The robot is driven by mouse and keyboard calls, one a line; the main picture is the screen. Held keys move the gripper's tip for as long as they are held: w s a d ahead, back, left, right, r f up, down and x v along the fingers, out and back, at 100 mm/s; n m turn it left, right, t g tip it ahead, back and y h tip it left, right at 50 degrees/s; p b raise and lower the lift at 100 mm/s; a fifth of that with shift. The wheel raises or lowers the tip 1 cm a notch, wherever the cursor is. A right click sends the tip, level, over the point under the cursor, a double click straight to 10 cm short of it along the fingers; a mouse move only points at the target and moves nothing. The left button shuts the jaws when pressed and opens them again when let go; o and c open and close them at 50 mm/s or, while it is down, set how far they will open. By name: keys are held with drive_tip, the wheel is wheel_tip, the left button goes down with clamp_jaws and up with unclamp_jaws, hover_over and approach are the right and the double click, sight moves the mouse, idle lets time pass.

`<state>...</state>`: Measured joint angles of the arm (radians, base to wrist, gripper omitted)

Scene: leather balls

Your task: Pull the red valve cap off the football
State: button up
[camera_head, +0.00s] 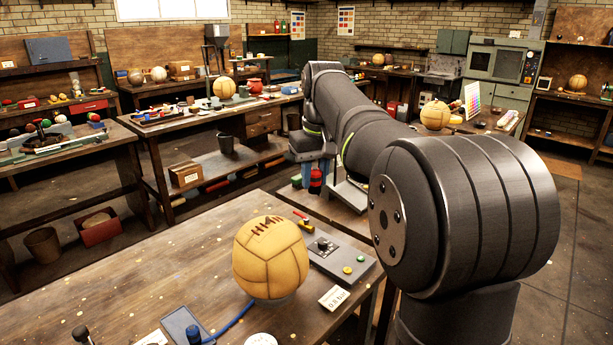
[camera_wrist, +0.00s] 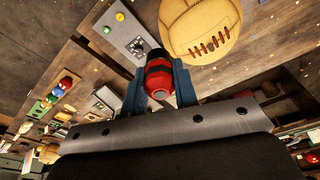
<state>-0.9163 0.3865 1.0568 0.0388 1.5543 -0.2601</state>
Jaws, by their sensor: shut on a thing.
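The football (camera_head: 270,257), a tan leather ball with dark lacing, rests on a small stand on the near workbench. It also shows at the top of the wrist view (camera_wrist: 200,22), lacing towards me. In the wrist view my gripper (camera_wrist: 158,80) has its blue fingers shut on a red piece with a black band, which looks like the red valve cap (camera_wrist: 160,78). The cap appears apart from the ball, with bench showing between them. In the head view my gripper (camera_head: 313,172) hangs beyond the bench's far right edge. No cap shows on the ball's visible side.
A grey control box (camera_head: 338,258) with a knob and coloured buttons stands right of the ball. A red-and-yellow tool (camera_head: 301,219) lies behind it. A white card (camera_head: 333,297) and a blue hose (camera_head: 232,322) are close by. The bench's left part is mostly clear.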

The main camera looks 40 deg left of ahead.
sight(315, 184)
drive_tip(key=shift+f, duration=2.35)
